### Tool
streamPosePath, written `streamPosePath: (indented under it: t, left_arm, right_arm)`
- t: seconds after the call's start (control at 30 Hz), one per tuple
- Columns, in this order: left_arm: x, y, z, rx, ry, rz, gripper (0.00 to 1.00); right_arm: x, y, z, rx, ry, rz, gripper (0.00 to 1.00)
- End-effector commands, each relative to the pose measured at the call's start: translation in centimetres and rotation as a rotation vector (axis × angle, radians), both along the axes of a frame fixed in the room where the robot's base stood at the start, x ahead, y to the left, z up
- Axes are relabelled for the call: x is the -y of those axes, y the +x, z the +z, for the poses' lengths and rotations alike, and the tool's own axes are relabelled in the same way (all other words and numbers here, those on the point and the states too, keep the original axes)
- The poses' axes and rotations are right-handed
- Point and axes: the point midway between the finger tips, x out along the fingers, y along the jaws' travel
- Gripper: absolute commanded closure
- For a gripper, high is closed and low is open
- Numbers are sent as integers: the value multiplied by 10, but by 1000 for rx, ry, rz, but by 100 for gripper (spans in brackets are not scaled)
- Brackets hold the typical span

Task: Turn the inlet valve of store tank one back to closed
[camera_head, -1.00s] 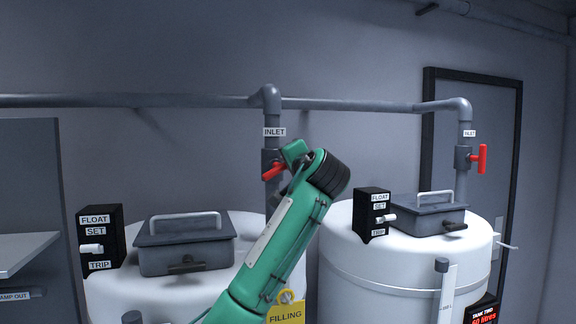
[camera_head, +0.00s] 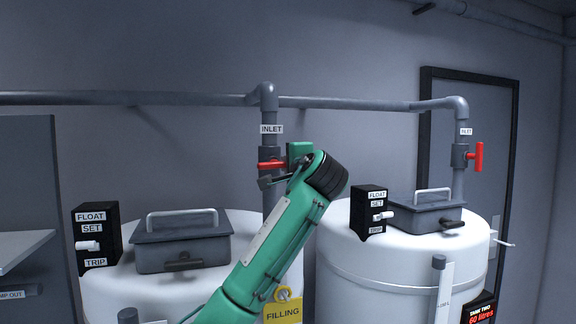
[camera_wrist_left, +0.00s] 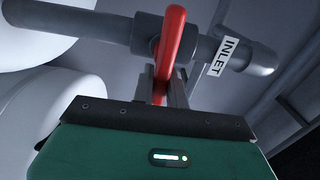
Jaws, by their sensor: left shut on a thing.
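The inlet valve of the left tank has a red lever handle (camera_head: 270,165) on a grey vertical pipe below an INLET label. In the head view the handle lies about level, across the pipe. My left gripper (camera_head: 277,172) reaches it from the right and is shut on it. In the left wrist view the red handle (camera_wrist_left: 170,45) runs down between the two grey fingers (camera_wrist_left: 163,88). The gripper partly hides the valve body. My right gripper is not in view.
The left white tank (camera_head: 120,290) carries a grey lidded hatch (camera_head: 180,245) and a black float box (camera_head: 97,238). The right tank (camera_head: 345,270), marked TANK TWO, has its own red valve handle (camera_head: 478,157), upright. A yellow FILLING tag (camera_head: 283,308) hangs beside my forearm.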

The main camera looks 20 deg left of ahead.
Motion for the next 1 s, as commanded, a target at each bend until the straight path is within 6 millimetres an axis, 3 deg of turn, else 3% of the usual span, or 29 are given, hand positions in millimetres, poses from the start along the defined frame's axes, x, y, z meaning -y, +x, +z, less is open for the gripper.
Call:
streamPosePath:
  t: [0.23, 0.27, 0.37, 0.77, 1.0]
  left_arm:
    - [0, 0, 0, 1, -1, 0, 100]
    - [0, 0, 0, 1, -1, 0, 84]
    - [0, 0, 0, 1, -1, 0, 64]
    - [4, -5, -2, 1, -2, -1, 64]
    - [28, -39, -5, 5, -2, -4, 64]
  right_arm:
    - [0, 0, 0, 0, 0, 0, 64]
    - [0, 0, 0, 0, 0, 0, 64]
    - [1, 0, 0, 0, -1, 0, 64]
    - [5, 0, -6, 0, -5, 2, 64]
    - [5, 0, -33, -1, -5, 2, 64]
